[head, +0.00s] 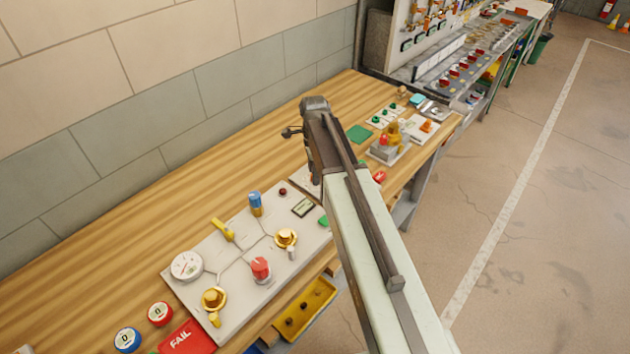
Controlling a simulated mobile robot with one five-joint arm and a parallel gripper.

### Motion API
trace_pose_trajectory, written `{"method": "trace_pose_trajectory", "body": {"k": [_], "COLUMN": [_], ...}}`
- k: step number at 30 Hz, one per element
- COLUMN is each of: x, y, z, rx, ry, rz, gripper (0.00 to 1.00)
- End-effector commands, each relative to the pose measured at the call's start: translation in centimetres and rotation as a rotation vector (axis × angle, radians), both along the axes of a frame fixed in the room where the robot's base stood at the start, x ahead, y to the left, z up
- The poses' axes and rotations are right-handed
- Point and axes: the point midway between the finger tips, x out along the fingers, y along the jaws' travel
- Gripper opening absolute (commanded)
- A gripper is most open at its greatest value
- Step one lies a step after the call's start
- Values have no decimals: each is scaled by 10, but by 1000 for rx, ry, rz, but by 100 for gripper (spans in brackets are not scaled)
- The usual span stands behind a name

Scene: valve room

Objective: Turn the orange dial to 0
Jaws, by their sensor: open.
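No dial that I can surely call the orange one shows. A small orange piece (427,126) sits on a pale plate at the far right end of the bench, too small to read. Two gold knobs, one (286,237) near the middle and one (213,298) at the front left, stand on the pale valve board. My arm rises from the lower right across the board's right edge. My gripper (291,132) seems to be the small dark prongs left of the arm's top, open and apart from the knobs. The arm hides part of the bench.
The board (188,240) also carries a white gauge (186,266), a blue knob (256,204), a red knob (261,268) and a yellow lever (222,229). Red (160,313) and blue (128,340) round counters lie front left. The wooden bench (170,210) is clear along the wall.

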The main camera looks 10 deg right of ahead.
Motion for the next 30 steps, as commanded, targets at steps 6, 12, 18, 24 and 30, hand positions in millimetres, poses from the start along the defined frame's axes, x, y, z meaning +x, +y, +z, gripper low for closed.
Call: {"method": "trace_pose_trajectory", "body": {"k": [6,12,18,24,30], "x": [0,0,1,1,1], "y": [1,1,-1,1,2], "z": [-2,-2,-2,-2,-2], "rx": [0,0,-1,-2,-2], "ry": [0,0,-2,-3,-4], "rz": [1,2,6,44,156], "gripper": [47,5,0,0,0]}}
